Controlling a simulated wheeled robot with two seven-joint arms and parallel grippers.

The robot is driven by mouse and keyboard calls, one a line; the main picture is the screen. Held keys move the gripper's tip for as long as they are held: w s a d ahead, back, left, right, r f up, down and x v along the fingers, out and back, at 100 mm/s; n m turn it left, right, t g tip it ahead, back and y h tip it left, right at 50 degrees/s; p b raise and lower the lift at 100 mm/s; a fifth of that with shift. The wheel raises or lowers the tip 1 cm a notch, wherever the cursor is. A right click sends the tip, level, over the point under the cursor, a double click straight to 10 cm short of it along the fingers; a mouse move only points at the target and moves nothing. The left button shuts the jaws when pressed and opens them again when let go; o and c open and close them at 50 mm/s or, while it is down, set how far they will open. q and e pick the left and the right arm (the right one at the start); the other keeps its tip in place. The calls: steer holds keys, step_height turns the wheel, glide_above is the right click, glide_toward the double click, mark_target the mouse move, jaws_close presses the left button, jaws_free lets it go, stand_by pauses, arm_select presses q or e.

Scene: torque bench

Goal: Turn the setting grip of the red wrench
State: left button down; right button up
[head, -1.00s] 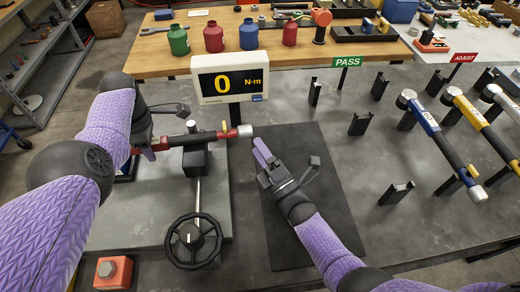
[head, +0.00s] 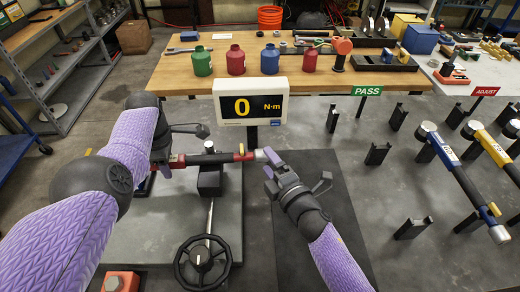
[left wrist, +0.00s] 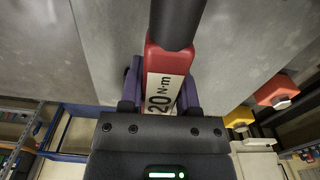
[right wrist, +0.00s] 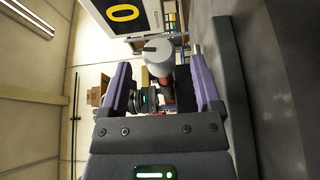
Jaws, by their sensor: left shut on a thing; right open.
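The red wrench (head: 243,154) lies level across the black block of the test stand (head: 210,180). Its silver setting grip (head: 261,155) is at the right end. My left gripper (head: 163,160) is shut on the wrench's left part; in the left wrist view, the red body with its "20 N·m" label (left wrist: 162,88) sits between the fingers. My right gripper (head: 271,163) is open at the right end of the wrench. In the right wrist view, the silver grip (right wrist: 158,58) lies between or just ahead of the open fingers (right wrist: 162,85); contact is not clear.
The display (head: 252,102) reads 0 N·m, just behind the wrench. A handwheel (head: 202,262) stands in front. Blue (head: 450,160) and yellow (head: 487,140) wrenches rest on holders at the right. A PASS sign (head: 366,91) stands behind several empty black holders.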

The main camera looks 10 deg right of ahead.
mark_target(260, 151)
steer(key=x, duration=0.5)
steer(key=shift+c, duration=0.2)
